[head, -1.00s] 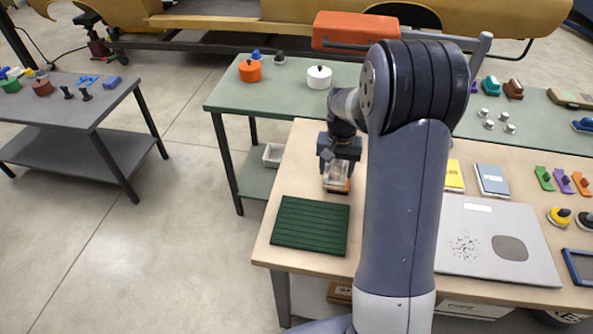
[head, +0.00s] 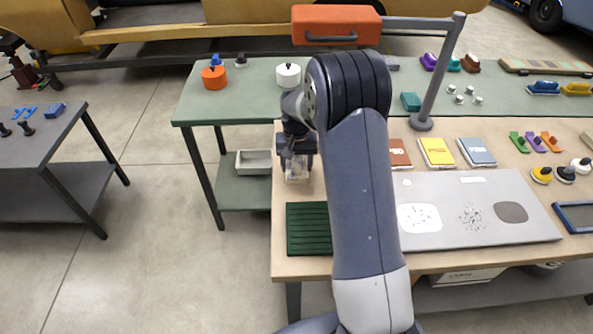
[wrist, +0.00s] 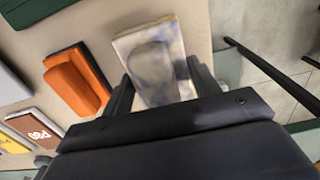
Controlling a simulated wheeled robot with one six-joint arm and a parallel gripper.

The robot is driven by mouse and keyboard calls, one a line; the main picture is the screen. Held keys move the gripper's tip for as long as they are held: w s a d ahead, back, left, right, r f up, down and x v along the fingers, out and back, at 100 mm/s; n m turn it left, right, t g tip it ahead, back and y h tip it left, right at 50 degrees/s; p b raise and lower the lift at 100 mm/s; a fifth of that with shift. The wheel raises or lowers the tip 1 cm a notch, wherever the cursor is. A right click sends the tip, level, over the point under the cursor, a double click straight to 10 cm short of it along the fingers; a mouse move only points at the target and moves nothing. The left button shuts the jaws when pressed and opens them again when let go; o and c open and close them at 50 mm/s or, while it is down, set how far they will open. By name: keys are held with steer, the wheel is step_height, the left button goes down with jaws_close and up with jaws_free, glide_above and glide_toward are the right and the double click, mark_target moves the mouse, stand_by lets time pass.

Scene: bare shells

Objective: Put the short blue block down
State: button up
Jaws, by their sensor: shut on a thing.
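My gripper (head: 297,153) is shut on a pale, mottled grey-white block (head: 297,171) near the left edge of the wooden table. In the wrist view, the block (wrist: 173,39) sits between the two fingers of my gripper (wrist: 160,82); it has a flat slab and a raised rounded part. I cannot tell whether its underside touches the table. It does not look blue. A small blue block (head: 54,109) lies on the grey table at the far left, well away from my gripper.
An orange block on a black base (wrist: 77,82) lies beside the held block. A dark green ribbed mat (head: 308,229) lies in front of my gripper. The wooden table's (head: 284,262) left edge is close, with floor beyond. A green table (head: 215,104) stands behind. My arm hides part of the tabletop.

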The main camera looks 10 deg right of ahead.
mark_target(297, 158)
steer(key=shift+f, duration=1.95)
steer(key=o, duration=1.2)
step_height(297, 158, up, 12)
steer(key=shift+r+b, duration=0.15)
steer(key=shift+b, duration=0.3)
step_height(297, 158, down, 12)
steer(key=shift+r+p, duration=0.1)
steer(key=shift+p, duration=0.8)
steer(key=shift+r+b, duration=0.4)
steer(key=shift+r, duration=0.9)
